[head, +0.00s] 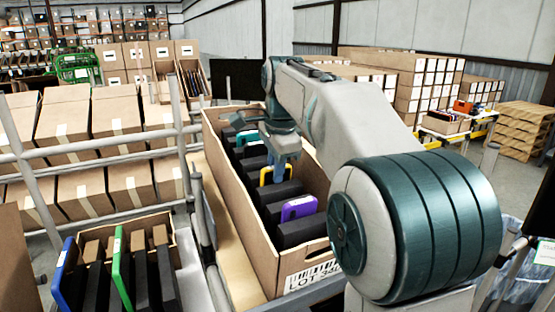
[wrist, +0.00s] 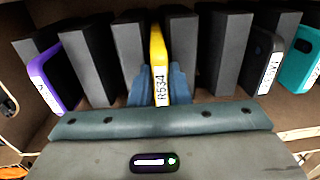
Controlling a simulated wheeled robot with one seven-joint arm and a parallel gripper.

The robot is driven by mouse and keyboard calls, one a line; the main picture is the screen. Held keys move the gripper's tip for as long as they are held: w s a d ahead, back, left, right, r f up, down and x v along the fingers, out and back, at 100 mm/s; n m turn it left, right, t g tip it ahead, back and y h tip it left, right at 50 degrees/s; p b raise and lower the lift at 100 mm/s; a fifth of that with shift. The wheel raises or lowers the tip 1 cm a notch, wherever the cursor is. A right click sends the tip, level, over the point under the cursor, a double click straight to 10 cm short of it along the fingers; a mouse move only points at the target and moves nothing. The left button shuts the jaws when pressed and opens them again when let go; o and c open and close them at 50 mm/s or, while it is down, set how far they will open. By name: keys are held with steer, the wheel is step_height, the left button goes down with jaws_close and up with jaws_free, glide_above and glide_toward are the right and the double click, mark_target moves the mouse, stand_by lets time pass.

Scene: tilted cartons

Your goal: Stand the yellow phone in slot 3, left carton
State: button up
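The yellow phone (head: 265,177) stands among black dividers in the long middle carton (head: 265,262). In the wrist view the yellow phone (wrist: 157,48) is edge-on with a white label reading R534. My gripper (head: 284,158) points down into this carton. The left carton (head: 150,222), at lower left in the head view, has black dividers (head: 142,278), a blue phone (head: 64,265) and a green phone (head: 117,262). Its slot numbers cannot be read.
A purple phone (head: 298,208) stands nearer in the middle carton. A teal phone (wrist: 301,58) and a black labelled phone (wrist: 264,62) stand to the right in the wrist view. A grey rail post (head: 180,125) rises between the shelved cartons and the middle carton.

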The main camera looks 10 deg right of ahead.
steer(key=shift+o, duration=0.6)
steer(key=p+v, duration=0.2)
steer(key=v, duration=1.1)
steer(key=shift+r, duration=0.35)
steer(key=shift+s, duration=0.15)
steer(key=shift+r, duration=0.1)
steer(key=p+v, duration=0.6)
steer(key=p, duration=0.1)
steer(key=shift+r, duration=0.4)
steer(key=shift+d, duration=0.1)
